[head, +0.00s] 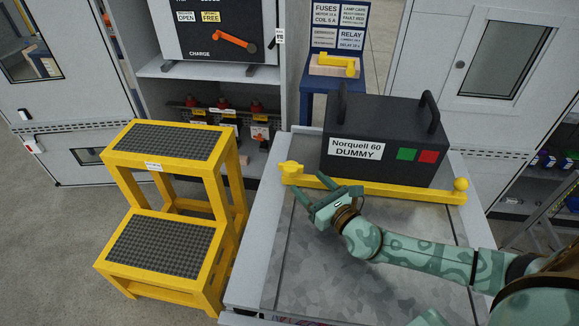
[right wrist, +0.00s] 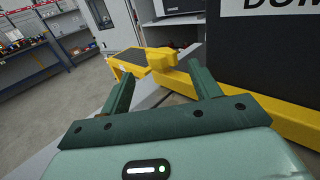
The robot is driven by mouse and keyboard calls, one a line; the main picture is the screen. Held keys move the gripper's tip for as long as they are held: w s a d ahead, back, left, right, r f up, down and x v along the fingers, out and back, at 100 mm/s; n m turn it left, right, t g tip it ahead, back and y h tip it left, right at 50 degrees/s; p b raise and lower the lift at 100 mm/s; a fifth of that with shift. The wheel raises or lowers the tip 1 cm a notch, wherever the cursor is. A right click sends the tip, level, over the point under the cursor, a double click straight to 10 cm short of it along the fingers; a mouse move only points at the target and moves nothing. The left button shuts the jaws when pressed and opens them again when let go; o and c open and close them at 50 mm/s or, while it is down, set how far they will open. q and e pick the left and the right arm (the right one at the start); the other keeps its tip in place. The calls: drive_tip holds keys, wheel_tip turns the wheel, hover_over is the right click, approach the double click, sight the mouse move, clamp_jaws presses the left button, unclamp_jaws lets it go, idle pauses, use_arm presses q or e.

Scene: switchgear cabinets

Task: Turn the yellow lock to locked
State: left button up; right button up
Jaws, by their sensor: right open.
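A yellow lobed knob (head: 291,168), which looks like the yellow lock, sits at the left end of a yellow bar (head: 395,190) on the grey trolley top. The bar runs along the front of the black dummy unit (head: 384,138) to a round yellow ball at its right end. My right gripper (head: 309,184) is open and empty, close to the knob on its near right side. In the right wrist view the knob (right wrist: 168,60) shows just beyond the two fingertips (right wrist: 160,72), apparently between them. Contact cannot be told. My left gripper is not in view.
A yellow step stool (head: 170,215) stands left of the trolley (head: 262,240). Behind are an open switchgear cabinet (head: 245,70) and a blue stand (head: 345,80) bearing a yellow lever on a block. The trolley top in front of the bar is mostly clear.

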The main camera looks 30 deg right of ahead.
sight(296, 171)
drive_tip(key=w, duration=0.3)
drive_tip(key=w+a, duration=0.1)
drive_tip(key=w, duration=0.2)
drive_tip(key=w+b, duration=0.1)
drive_tip(key=w, duration=0.1)
drive_tip(key=shift+w+a, duration=0.15)
drive_tip(key=shift+w, duration=0.25)
drive_tip(key=c, duration=1)
